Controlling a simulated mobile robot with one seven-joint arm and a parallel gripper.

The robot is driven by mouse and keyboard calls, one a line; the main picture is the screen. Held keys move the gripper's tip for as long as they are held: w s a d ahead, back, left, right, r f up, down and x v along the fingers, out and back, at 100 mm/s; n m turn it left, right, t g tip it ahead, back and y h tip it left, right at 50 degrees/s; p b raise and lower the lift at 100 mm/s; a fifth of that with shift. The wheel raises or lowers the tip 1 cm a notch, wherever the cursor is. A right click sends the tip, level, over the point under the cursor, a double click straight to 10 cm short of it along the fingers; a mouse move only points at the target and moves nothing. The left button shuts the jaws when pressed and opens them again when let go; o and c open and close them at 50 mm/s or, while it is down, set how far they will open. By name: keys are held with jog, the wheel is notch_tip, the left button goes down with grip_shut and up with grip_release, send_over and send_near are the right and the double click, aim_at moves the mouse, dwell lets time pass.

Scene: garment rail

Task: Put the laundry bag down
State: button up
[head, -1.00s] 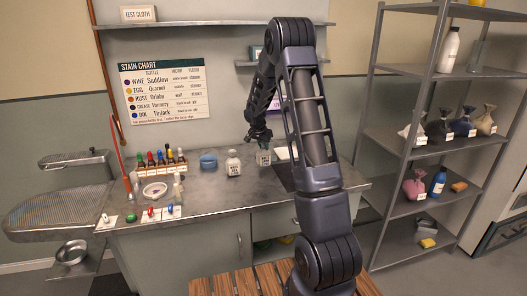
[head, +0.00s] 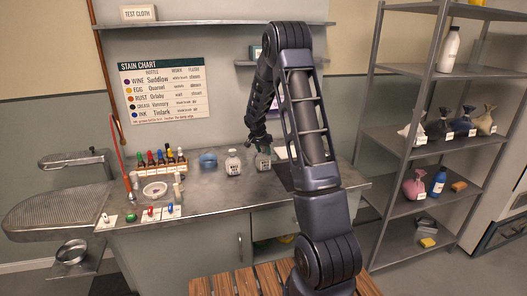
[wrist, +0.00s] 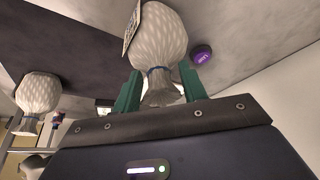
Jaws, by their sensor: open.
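A pale laundry bag with a label (head: 262,163) stands on the steel counter (head: 215,190), below my gripper (head: 262,148). In the wrist view the same bag (wrist: 165,35) shows pale mottled cloth, a blue tie and a gathered neck. My gripper's green fingers (wrist: 158,92) are open, one on each side of that neck. Whether they touch the cloth I cannot tell. A second pale labelled bag (head: 233,163) stands to the left on the counter. A similar bag (wrist: 38,92) shows at the left of the wrist view.
A blue item (head: 208,160), a rack of small bottles (head: 160,162) and a white dish (head: 154,190) lie further left. A dark panel (head: 283,172) lies to the right. A shelf rack (head: 428,135) with bags and bottles stands at right. The counter's front middle is clear.

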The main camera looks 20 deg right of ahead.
jog(key=s+a+r+n, duration=0.1)
jog(key=s+r, duration=0.5)
jog(key=r, duration=0.4)
jog(key=s+a+r, duration=0.1)
jog(key=s+r, duration=0.5)
jog(key=r, duration=0.3)
jog(key=s+r+n+y, duration=0.1)
jog(key=s+r+n, duration=0.35)
jog(key=s, duration=0.85)
jog(key=s+a+r+n+t+y, duration=0.1)
jog(key=s+a+n+y, duration=0.1)
jog(key=s, duration=2.1)
jog(key=shift+s+r+n, duration=0.3)
jog(key=shift+r+n, duration=0.1)
jog(key=shift+n, duration=0.35)
jog(key=shift+o, duration=0.5)
